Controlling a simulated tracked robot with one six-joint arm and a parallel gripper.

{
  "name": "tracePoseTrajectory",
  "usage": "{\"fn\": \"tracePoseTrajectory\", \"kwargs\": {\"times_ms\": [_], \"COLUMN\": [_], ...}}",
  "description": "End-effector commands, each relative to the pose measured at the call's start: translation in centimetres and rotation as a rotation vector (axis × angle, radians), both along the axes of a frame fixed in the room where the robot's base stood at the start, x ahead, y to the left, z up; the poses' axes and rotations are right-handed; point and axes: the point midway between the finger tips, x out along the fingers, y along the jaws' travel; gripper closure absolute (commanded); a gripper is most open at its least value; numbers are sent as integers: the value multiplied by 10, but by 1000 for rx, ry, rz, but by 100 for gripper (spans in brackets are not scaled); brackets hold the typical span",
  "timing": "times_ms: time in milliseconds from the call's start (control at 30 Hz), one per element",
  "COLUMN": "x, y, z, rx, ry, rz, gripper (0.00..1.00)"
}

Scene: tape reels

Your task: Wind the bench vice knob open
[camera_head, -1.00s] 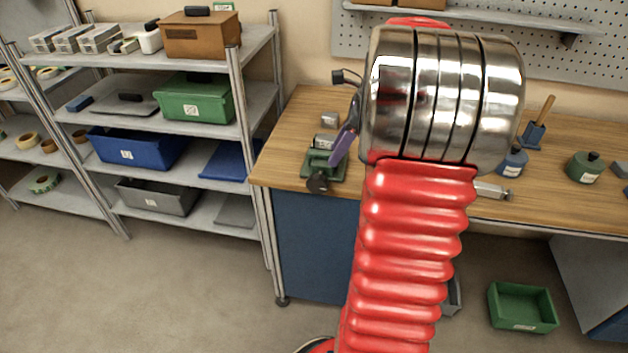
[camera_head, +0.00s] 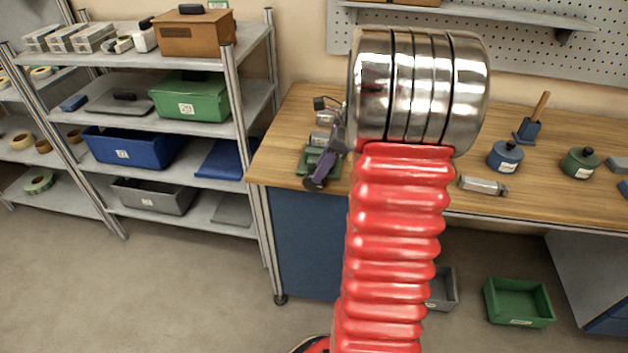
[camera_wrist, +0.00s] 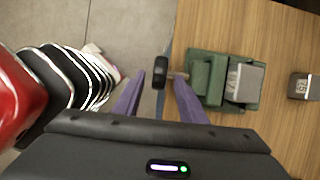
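The green bench vice (camera_wrist: 208,78) stands at the bench edge, with a labelled grey block (camera_wrist: 244,82) in it. Its black knob (camera_wrist: 161,70) sticks out past the edge on a short spindle. My gripper (camera_wrist: 159,76) is open, with one purple finger on each side of the knob and gaps visible on both sides. I cannot tell whether the fingertips reach the knob's depth. In the head view my gripper (camera_head: 320,172) is in front of the vice (camera_head: 308,158), and its purple finger hides the knob.
A small grey block (camera_wrist: 305,87) lies on the wooden bench (camera_head: 283,150) beyond the vice. A blue pot (camera_head: 506,156), a green pot (camera_head: 580,163) and a grey tool (camera_head: 483,186) are further right. Shelves (camera_head: 236,85) stand left of the bench. A green crate (camera_head: 519,303) is on the floor.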

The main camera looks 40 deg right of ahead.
Motion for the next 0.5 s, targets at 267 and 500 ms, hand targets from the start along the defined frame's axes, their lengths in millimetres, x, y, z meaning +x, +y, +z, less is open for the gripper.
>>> {"fn": "tracePoseTrajectory", "kwargs": {"times_ms": [267, 500], "x": [13, 18], "y": [11, 14], "z": [-40, -56], "rx": [3, 0], "ry": [2, 1], "rz": [0, 0], "gripper": [62, 62]}}
